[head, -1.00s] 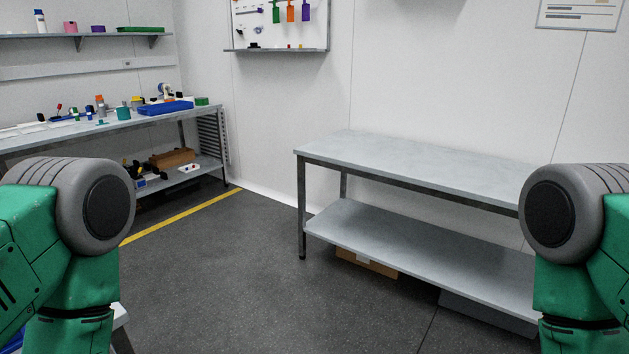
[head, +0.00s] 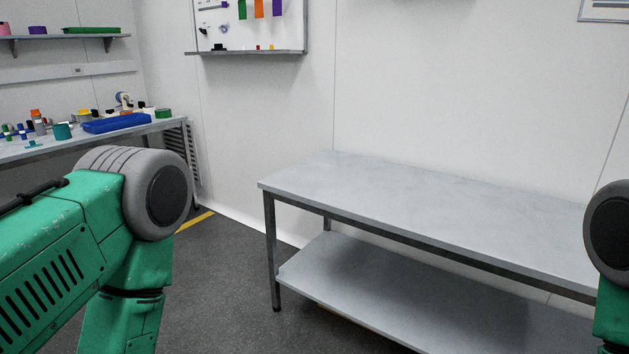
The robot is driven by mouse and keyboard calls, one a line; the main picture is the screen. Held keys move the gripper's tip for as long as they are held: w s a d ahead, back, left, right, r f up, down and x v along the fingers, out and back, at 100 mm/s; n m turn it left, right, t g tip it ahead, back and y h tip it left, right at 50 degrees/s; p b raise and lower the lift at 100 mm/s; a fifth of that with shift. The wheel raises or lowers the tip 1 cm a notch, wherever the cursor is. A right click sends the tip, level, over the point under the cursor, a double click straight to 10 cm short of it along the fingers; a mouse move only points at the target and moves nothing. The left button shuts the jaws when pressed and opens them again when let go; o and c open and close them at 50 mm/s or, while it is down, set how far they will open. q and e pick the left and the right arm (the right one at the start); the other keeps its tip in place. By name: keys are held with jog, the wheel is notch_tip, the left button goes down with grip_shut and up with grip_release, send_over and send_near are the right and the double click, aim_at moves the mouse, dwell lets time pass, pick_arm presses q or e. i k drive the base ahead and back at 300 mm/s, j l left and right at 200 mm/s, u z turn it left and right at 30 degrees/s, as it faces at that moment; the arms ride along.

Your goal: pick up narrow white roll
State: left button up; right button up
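I cannot clearly make out a narrow white roll. A small round white item with a bluish centre (head: 124,100) stands at the back of the cluttered left bench (head: 160,125), behind a blue tray (head: 117,123). It is too small to identify as the roll. Parts of my two green and grey arms show at the left and right edges. Neither gripper is in view.
An empty grey table (head: 400,190) with a bare lower shelf (head: 370,285) stands ahead to the right. A teal cylinder (head: 62,131) and a green box (head: 163,113) sit on the left bench. Dark floor (head: 235,270) lies between.

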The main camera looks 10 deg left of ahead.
aim_at(147, 109)
jog(key=i+j+u, duration=0.2)
jog(key=i+u, duration=0.2)
jog(key=i+j+u, duration=0.1)
jog(key=i+u, duration=0.65)
jog(key=i+l+u, duration=0.25)
jog(key=i+u, duration=0.15)
jog(key=i+j+u, duration=0.1)
jog(key=i, duration=0.95)
jog(key=i+j+u, duration=0.1)
jog(key=i, duration=0.9)
